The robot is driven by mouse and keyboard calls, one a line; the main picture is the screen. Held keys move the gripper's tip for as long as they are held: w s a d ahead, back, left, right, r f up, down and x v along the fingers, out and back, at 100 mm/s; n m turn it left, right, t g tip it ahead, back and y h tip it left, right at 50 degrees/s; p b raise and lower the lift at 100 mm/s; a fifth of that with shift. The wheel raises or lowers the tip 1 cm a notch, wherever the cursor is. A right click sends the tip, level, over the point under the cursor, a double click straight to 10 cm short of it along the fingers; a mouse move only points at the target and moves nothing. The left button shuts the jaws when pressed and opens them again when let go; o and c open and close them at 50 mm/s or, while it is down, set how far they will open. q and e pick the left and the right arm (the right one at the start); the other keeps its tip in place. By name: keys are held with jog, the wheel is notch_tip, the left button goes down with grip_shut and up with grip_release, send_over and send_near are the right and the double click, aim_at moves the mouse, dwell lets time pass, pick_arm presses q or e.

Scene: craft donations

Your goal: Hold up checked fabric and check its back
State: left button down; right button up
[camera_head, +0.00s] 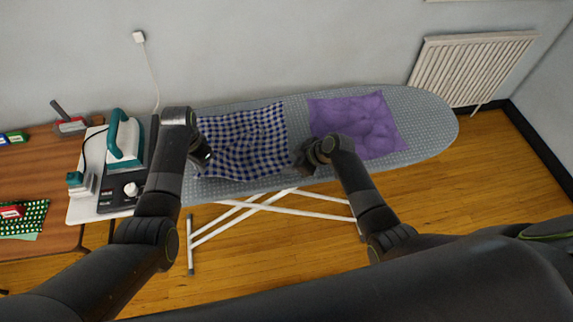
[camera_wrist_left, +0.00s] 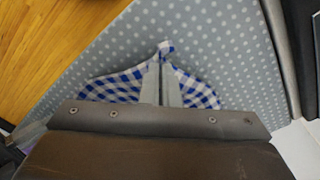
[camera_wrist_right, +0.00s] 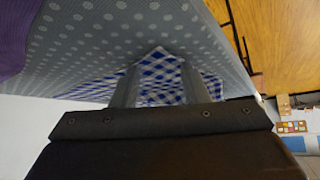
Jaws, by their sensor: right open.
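The blue and white checked fabric (camera_head: 245,140) lies spread on the polka-dot ironing board (camera_head: 430,118). My left gripper (camera_head: 204,158) is at the fabric's left side in the head view. In the left wrist view its fingers (camera_wrist_left: 163,72) are close together with a pinched tuft of the checked fabric (camera_wrist_left: 112,86) between them. My right gripper (camera_head: 300,160) is at the fabric's right edge. In the right wrist view its fingers (camera_wrist_right: 155,82) stand apart, with a corner of the fabric (camera_wrist_right: 157,66) between them. The fabric's underside is hidden.
A crumpled purple cloth (camera_head: 360,122) lies on the board to the right. A teal iron (camera_head: 124,140) stands at the board's left end. A wooden table (camera_head: 50,170) on the left holds small items. A radiator (camera_head: 470,68) is on the back wall.

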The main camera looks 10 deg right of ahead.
grip_shut()
dwell(0.4)
jog(key=shift+r, duration=2.45)
